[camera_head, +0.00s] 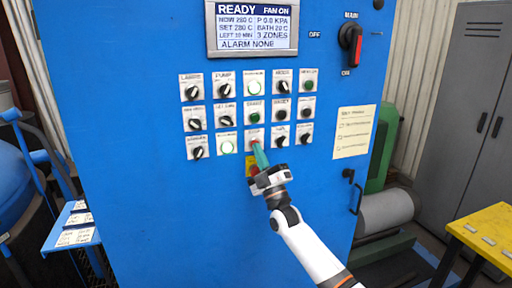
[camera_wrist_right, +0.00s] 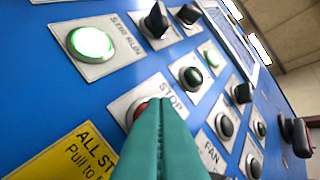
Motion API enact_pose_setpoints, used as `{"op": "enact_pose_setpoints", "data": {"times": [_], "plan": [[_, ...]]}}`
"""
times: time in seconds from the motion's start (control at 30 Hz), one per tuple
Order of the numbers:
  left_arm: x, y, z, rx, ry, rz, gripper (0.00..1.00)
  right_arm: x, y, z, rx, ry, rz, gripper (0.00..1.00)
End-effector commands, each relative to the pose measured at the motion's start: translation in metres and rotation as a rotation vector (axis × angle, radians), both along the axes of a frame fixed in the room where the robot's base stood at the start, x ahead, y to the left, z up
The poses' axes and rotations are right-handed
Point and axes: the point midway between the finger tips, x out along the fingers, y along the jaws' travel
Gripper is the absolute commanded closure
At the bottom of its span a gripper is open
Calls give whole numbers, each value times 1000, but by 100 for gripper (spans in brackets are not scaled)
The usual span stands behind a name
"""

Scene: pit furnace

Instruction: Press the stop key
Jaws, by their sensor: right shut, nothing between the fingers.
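The stop key is a red button on a white plate marked STOP (camera_wrist_right: 168,97) in the right wrist view; its red edge (camera_wrist_right: 138,112) shows beside my fingers. In the head view the red key (camera_head: 254,144) sits in the bottom row of the blue panel, third from left. My right gripper (camera_head: 261,157) is shut and empty, with its teal fingertips just in front of and below the key. In the right wrist view the fingertips (camera_wrist_right: 160,108) overlap the key and hide most of it; I cannot tell whether they touch it. My left gripper is not in view.
A yellow ALL STOP plate (camera_wrist_right: 70,153) lies just below the stop key, with a red button (camera_head: 255,170) in the head view. A lit green button (camera_head: 227,147) is to the left. Several knobs surround it. A display (camera_head: 252,27) is above.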

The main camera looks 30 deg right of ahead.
Motion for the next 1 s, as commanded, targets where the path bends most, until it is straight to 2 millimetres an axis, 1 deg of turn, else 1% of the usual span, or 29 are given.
{"op": "enact_pose_setpoints", "data": {"times": [0.37,0.7,1.0], "plan": [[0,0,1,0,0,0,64,0,-1,2,0,-2,-1,100],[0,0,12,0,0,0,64,-14,3,2,-1,-1,-2,100],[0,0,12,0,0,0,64,-15,3,1,0,-1,-1,100]]}}
